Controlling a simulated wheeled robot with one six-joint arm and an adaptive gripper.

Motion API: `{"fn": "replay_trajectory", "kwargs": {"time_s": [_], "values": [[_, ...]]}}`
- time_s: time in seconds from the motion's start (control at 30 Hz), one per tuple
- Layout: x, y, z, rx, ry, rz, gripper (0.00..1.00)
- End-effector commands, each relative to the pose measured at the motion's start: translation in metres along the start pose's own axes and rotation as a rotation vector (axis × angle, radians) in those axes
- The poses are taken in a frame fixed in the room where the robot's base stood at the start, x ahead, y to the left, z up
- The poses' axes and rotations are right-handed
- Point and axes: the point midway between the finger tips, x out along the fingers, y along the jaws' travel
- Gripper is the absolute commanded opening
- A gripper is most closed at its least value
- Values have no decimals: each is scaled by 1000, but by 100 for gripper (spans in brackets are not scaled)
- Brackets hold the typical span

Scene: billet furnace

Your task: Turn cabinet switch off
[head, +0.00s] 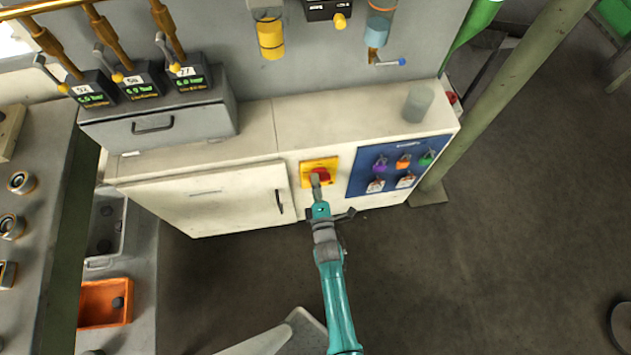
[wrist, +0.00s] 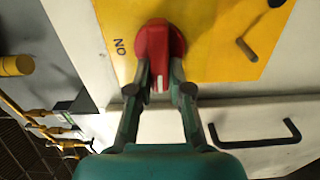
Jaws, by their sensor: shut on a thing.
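The cabinet switch is a red rotary knob (head: 321,174) on a yellow plate (head: 307,166), set in the front of the cream cabinet (head: 215,198). In the wrist view the knob (wrist: 157,42) sits between my fingers, with a white mark on its near end. A dark "ON" label is printed on the yellow plate (wrist: 212,40) just left of the knob. My gripper (head: 317,183) reaches the knob from the front, and its two fingers (wrist: 160,76) are shut on the knob's grip. The fingers hide part of the knob's sides.
A blue panel with hanging padlocks (head: 400,166) is right of the switch. The cabinet door with a black handle (head: 279,201) is left. A grey cup (head: 418,103) stands on the cabinet top. The floor (head: 510,260) to the right is clear.

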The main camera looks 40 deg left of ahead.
Motion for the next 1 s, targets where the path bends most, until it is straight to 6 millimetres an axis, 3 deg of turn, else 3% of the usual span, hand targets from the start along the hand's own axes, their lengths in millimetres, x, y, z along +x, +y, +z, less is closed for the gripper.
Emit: {"fn": "replay_trajectory", "kwargs": {"time_s": [0.6, 0.63, 0.7, 1.0], "values": [[-1, -2, 0, -43, 1, -3, 0], [-1, -2, 0, -43, 1, -3, 24], [0, -2, 0, -42, 1, -3, 41], [-1, -1, 0, -41, 0, -1, 44]]}}
